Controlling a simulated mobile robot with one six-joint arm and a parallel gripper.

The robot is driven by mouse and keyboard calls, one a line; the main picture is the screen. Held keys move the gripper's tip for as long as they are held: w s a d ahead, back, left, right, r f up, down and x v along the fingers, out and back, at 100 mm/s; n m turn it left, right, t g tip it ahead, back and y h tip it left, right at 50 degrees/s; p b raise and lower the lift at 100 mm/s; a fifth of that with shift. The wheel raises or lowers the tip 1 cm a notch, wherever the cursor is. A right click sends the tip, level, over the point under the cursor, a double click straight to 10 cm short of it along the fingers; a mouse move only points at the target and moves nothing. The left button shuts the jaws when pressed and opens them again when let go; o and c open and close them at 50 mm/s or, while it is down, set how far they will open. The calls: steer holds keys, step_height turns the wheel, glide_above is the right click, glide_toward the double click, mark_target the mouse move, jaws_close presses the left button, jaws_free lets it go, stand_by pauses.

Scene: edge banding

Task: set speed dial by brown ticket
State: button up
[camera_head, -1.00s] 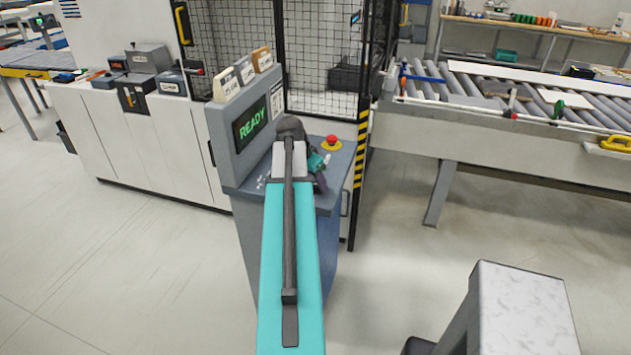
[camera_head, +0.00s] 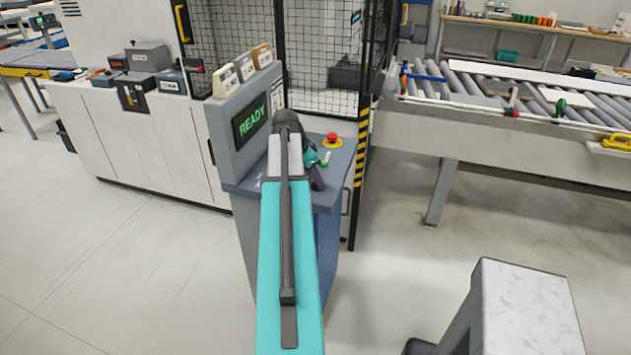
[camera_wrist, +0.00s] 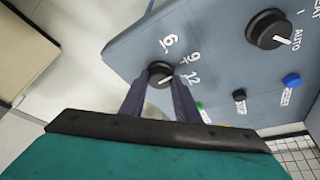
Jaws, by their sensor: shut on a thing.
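The speed dial (camera_wrist: 158,72) is a round black knob with the numbers 6, 9 and 12 beside it in the wrist view. My gripper (camera_wrist: 161,77) has its two dark fingers shut on either side of this knob. I cannot tell where its pointer stands. In the head view my gripper (camera_head: 316,180) is low over the console top, and my arm partly covers the spot. The brown ticket (camera_head: 262,55) stands at the right end of several tickets on top of the console screen; its writing is too small to read.
The console screen (camera_head: 251,123) reads READY. A red emergency button (camera_head: 333,139) sits behind my gripper. A second black knob (camera_wrist: 268,29) marked AUTO, a blue button (camera_wrist: 291,80), a black button (camera_wrist: 239,95) and a green button lie close to the dial.

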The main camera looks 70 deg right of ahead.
steer(key=m+b, duration=0.1)
steer(key=m+y+b, duration=0.1)
steer(key=m, duration=0.1)
steer(key=m+g+b, duration=0.1)
steer(key=m, duration=0.1)
steer(key=shift+w+d+f+y, duration=0.1)
steer(key=shift+w+d+y, duration=0.2)
steer(key=shift+d, duration=0.1)
steer(key=m+y+b, duration=0.1)
steer(key=m, duration=0.1)
steer(key=m+b, duration=0.1)
steer(key=m, duration=0.2)
steer(key=shift+s+g+y+b, duration=0.1)
steer(key=shift+g+y+b, duration=0.2)
steer(key=shift+g+y, duration=0.1)
steer(key=o, duration=1)
steer(key=shift+o, duration=0.2)
steer(key=shift+r, duration=0.2)
